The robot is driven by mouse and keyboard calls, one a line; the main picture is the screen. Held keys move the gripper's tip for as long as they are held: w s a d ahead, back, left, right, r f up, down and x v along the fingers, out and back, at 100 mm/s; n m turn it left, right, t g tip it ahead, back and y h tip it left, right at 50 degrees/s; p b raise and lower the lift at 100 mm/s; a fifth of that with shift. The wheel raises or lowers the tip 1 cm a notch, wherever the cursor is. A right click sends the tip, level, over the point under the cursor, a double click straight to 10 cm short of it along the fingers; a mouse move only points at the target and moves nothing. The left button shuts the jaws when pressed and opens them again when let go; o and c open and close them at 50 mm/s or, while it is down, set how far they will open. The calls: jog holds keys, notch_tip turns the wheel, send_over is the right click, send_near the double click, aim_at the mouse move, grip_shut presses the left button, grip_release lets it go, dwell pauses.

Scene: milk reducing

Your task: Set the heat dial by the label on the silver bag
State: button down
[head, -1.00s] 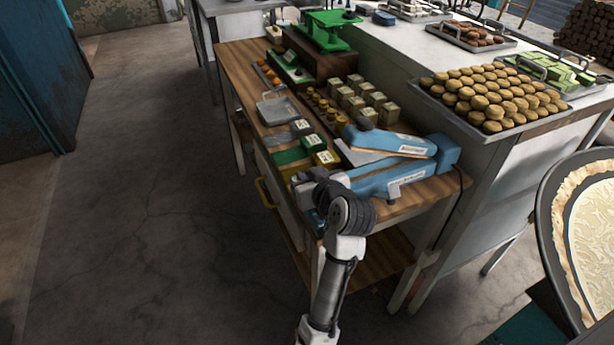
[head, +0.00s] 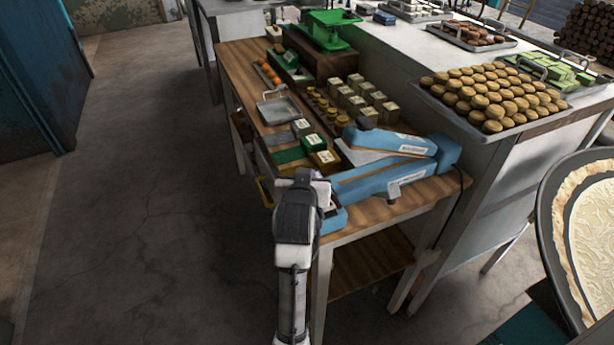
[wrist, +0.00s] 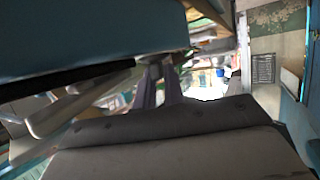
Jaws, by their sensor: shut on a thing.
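The blue sealer-like machine (head: 375,181) lies along the front of the wooden table, its long arm (head: 390,142) raised. A small grey, silvery packet (head: 301,127) lies on the table beyond a green one (head: 312,142); I cannot read a label on it or be sure it is the silver bag. My gripper (head: 312,177) is at the machine's front left end, its tips mostly hidden by my wrist. In the wrist view the fingers (wrist: 160,84) are close together, beside a large blue surface. What they hold is hidden. I cannot make out the heat dial.
A green scale (head: 329,30) stands at the back. A tray of round cakes (head: 490,97) is on the right counter. Floor at left is clear.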

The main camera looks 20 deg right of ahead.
jog(key=m+g+h, duration=0.2)
jog(key=m+g+h+b, duration=0.1)
jog(key=m+g+h, duration=0.1)
jog(key=m+h, duration=0.1)
jog(key=shift+w+a+m, duration=0.2)
jog(key=shift+m, duration=0.1)
jog(key=m+g+h+b, duration=0.2)
jog(key=m+g, duration=0.2)
jog(key=shift+g, duration=0.3)
jog(key=shift+m+g+b, duration=0.5)
jog(key=shift+m+g, duration=0.7)
jog(key=shift+g, duration=0.1)
jog(key=shift+d+g, duration=0.1)
jog(key=shift+g, duration=0.2)
jog(key=c, duration=1.5)
grip_release()
